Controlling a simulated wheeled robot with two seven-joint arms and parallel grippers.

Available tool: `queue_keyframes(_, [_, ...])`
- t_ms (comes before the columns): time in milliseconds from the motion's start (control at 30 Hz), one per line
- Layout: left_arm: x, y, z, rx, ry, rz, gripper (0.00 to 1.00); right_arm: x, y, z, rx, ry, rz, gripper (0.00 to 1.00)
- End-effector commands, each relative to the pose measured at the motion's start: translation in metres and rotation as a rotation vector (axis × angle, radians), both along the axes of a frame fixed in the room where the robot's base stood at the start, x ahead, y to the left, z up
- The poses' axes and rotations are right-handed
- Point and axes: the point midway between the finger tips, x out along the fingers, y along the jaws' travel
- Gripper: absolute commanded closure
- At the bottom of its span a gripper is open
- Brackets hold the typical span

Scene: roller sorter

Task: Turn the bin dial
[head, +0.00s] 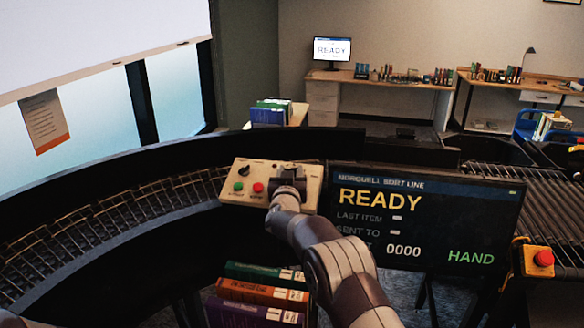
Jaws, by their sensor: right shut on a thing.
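A beige control box (228,192) stands beside the curved roller track. It carries a small black knob (244,171), a green button (238,186) and a red button (258,187) on its left part. My right gripper (289,178) is over the right part of the box, shut on what appears to be the bin dial. The gripper and wrist hide the dial, so its pointer and setting cannot be seen. My left gripper is not in view.
A black screen (430,225) right of the box reads READY, 0000 and HAND. A red stop button (543,258) is at the far right. The curved roller track (110,225) runs left; a straight conveyor (485,178) lies right.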

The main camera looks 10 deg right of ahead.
Motion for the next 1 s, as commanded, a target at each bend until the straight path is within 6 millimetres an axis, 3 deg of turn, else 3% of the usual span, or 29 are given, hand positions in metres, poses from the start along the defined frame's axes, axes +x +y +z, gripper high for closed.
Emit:
queue_keyframes(33, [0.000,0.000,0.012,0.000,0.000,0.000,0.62,0.000,0.002,0.005,0.007,-0.001,-0.020,0.88])
queue_keyframes(233, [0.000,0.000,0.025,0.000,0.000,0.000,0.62,0.001,0.003,0.003,0.032,-0.013,-0.093,0.88])
queue_keyframes(800, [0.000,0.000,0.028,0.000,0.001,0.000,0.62,0.001,0.002,0.000,0.044,-0.020,-0.127,0.88])
queue_keyframes(833, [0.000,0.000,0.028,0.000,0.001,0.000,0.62,0.001,0.002,0.000,0.044,-0.020,-0.127,0.48])
queue_keyframes(867, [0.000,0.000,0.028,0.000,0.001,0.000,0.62,0.001,0.002,0.000,0.043,-0.019,-0.127,0.38])
queue_keyframes(900, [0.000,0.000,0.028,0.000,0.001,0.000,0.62,0.001,0.002,0.000,0.043,-0.019,-0.127,0.32])
queue_keyframes(1000, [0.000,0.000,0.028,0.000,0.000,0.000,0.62,0.001,0.002,0.000,0.043,-0.019,-0.127,0.32])
